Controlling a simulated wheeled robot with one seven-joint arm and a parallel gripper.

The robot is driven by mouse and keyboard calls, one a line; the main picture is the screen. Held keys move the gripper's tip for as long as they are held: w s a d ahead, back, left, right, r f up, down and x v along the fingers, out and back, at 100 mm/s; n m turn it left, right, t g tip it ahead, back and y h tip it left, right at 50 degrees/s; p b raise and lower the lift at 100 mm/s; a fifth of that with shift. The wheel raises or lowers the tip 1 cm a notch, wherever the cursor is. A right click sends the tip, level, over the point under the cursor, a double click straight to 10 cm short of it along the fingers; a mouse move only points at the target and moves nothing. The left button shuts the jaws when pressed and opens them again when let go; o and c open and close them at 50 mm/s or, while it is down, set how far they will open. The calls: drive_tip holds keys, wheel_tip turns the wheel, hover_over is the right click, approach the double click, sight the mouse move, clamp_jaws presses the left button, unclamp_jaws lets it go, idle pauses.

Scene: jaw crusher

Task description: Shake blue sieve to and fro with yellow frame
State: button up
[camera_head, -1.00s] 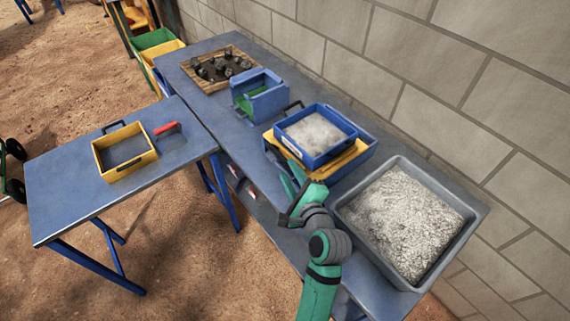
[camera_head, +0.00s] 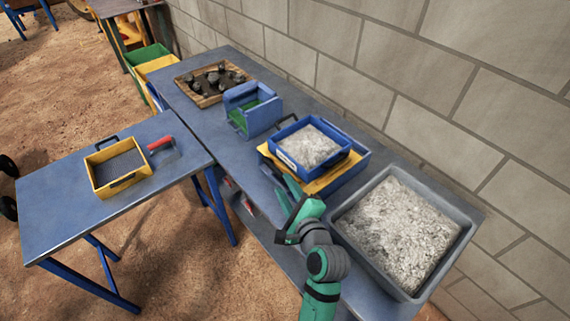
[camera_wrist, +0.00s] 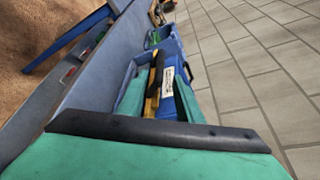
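The blue sieve (camera_head: 295,157) holds pale crushed material. It sits on a yellow frame (camera_head: 322,185) that rests on a blue tray (camera_head: 350,172) on the long table. My gripper (camera_head: 291,188) is at the near side of this stack, close to the front edge of the yellow frame. In the wrist view my gripper (camera_wrist: 160,100) has its two green fingers apart, with blue and yellow edges of the stack showing beyond and between them. Contact between the fingers and the frame cannot be told.
A large grey tray (camera_head: 341,235) of pale gravel stands right of my gripper. A blue box (camera_head: 240,105) with green inside and a wooden tray (camera_head: 183,88) of dark stones stand further back. A yellow sieve (camera_head: 98,181) and a red-handled tool (camera_head: 160,144) lie on the left table. A block wall (camera_head: 450,100) borders the table.

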sight(277, 173)
drive_tip(key=x, duration=1)
drive_tip(key=shift+f, duration=0.1)
drive_tip(key=shift+w, duration=0.1)
